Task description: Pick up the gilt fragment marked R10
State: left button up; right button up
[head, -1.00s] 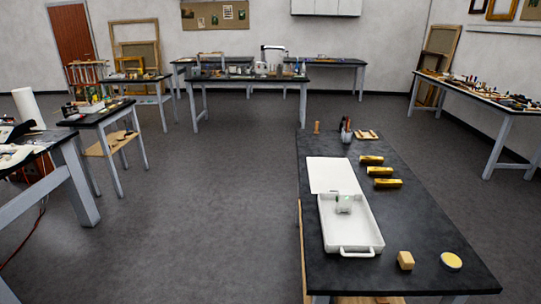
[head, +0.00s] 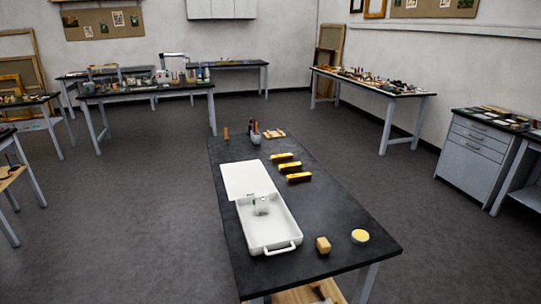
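Three gilt fragments lie in a row on the black-topped table: a far one (head: 282,157), a middle one (head: 290,167) and a near one (head: 299,177). They look like short gold bars. Any markings are too small to read, so I cannot tell which is R10. Neither of my grippers is in the head view.
The table (head: 340,215) also holds a white sheet (head: 246,180), a white tray (head: 270,235) with a small pale object (head: 262,205) in it, a wooden block (head: 323,245), a round yellow-topped dish (head: 360,236) and a cup of tools (head: 255,137). Open grey floor (head: 150,210) lies left of it.

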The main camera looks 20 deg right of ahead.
aim_at(276, 158)
jog(key=z, duration=1.6)
jog(key=i+l+z, duration=0.1)
jog(key=z, duration=0.75)
jog(key=i+z, duration=0.1)
jog(key=z, duration=0.3)
jog(key=i+z, duration=0.2)
jog(key=i, duration=1.35)
jog(key=i+u, duration=0.25)
jog(key=i, duration=0.25)
jog(key=i+u, duration=0.3)
jog(key=i, duration=0.15)
jog(key=i+l+u, duration=0.25)
jog(key=i, duration=0.2)
jog(key=i+j+u, duration=0.15)
jog(key=i+u, duration=0.15)
jog(key=u, duration=0.15)
jog(key=i+u, duration=0.35)
jog(key=u, duration=0.15)
jog(key=i+u, duration=0.3)
jog(key=u, duration=0.15)
jog(key=i+j+u, duration=0.1)
jog(key=i+u, duration=0.25)
jog(key=i, duration=0.35)
jog(key=i+u, duration=0.4)
jog(key=i, duration=0.3)
jog(key=i+u, duration=0.1)
jog(key=i, duration=0.7)
jog(key=i+l+u, duration=0.1)
jog(key=i, duration=0.7)
